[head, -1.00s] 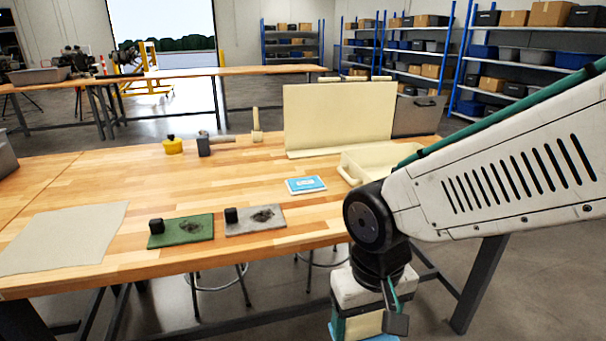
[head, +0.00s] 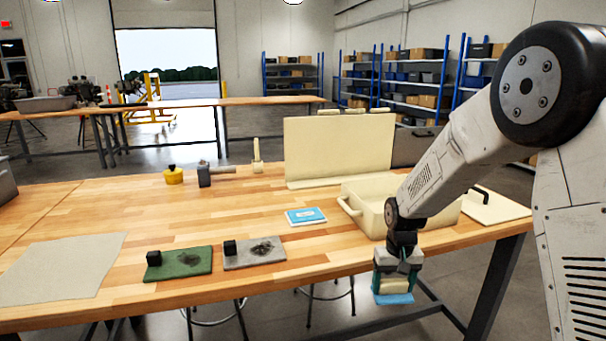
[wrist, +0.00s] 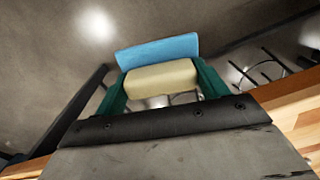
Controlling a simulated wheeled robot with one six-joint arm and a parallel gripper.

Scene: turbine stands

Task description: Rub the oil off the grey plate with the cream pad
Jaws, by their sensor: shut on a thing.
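My gripper (head: 391,285) is shut on the cream pad (head: 388,287), which has a blue layer on its far face. In the wrist view the cream pad (wrist: 161,78) sits between the two green fingers of my gripper (wrist: 163,85). My gripper hangs in front of the table's front edge, to the right of the plates. The grey plate (head: 275,258) lies on the table left of my gripper, with a dark oil patch on it and a black block at its left end. A green plate (head: 190,268) with a dark patch and black block lies left of it.
A cream bin (head: 372,223) stands behind my gripper, before an upright cream board (head: 340,150). A blue-and-white packet (head: 305,216) lies behind the grey plate. A cloth sheet (head: 60,268) lies left.

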